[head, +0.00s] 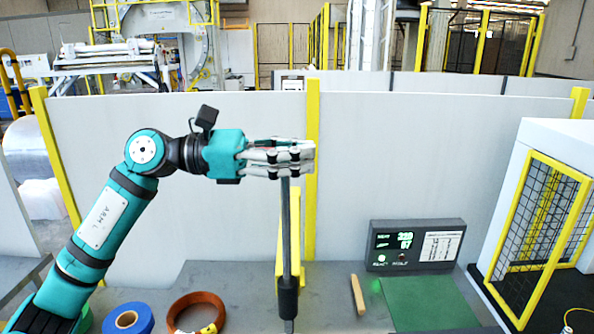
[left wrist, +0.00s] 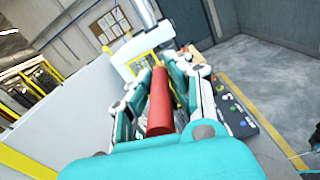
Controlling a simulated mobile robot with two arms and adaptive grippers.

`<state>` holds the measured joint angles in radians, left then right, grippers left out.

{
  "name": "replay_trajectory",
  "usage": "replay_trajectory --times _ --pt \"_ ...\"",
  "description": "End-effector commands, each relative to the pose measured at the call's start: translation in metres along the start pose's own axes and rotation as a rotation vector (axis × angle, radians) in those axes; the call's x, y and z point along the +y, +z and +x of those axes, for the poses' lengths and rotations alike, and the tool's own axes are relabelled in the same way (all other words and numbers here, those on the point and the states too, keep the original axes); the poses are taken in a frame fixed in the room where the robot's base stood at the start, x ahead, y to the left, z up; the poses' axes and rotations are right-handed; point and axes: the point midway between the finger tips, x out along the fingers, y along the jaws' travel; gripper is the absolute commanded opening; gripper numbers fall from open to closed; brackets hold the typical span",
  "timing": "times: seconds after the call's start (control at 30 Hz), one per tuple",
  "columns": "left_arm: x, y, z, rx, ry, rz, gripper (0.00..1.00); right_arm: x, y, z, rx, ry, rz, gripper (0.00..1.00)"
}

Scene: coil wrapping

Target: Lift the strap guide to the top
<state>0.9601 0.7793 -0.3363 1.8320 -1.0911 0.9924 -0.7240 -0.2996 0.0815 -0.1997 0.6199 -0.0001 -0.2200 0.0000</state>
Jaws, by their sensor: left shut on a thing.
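The strap guide shows in the head view as a thin grey rod (head: 287,235) that stands nearly upright, with a thicker dark sleeve near its foot. My left gripper (head: 295,157) is at the rod's top end, with its fingers pointing right. In the left wrist view a red cylindrical handle (left wrist: 160,103) lies between the fingers of my left gripper (left wrist: 165,85), which are shut on it. The fingers hide most of the handle in the head view.
A blue tape roll (head: 127,319) and an orange-brown ring (head: 196,312) lie at the table's front left. A display box (head: 416,246) stands behind a green mat (head: 430,303) at the right. A wooden stick (head: 358,295) lies between. A yellow upright (head: 293,232) stands behind the rod.

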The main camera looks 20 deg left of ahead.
Motion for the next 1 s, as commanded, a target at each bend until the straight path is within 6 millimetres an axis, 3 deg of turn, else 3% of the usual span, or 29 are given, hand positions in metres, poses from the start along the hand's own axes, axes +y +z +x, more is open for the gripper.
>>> replay_trajectory --times 0.43,0.47,0.6,1.0 --pt "0.0024 0.0094 -0.0011 -0.009 0.006 0.003 0.00 -0.0003 -0.0002 -0.0022 0.000 0.000 0.000 0.00" --pt "0.0024 0.0096 -0.0011 -0.009 0.006 0.004 0.20 -0.0003 -0.0001 -0.0022 0.000 0.000 0.000 0.00" --pt "0.0019 0.0103 -0.0011 -0.010 0.005 0.005 0.39 -0.0005 0.0001 -0.0023 0.000 -0.001 0.000 0.00" --pt "0.0005 0.0099 -0.0011 -0.010 0.000 0.003 0.40 -0.0021 -0.0002 -0.0021 0.000 -0.003 0.001 0.00"
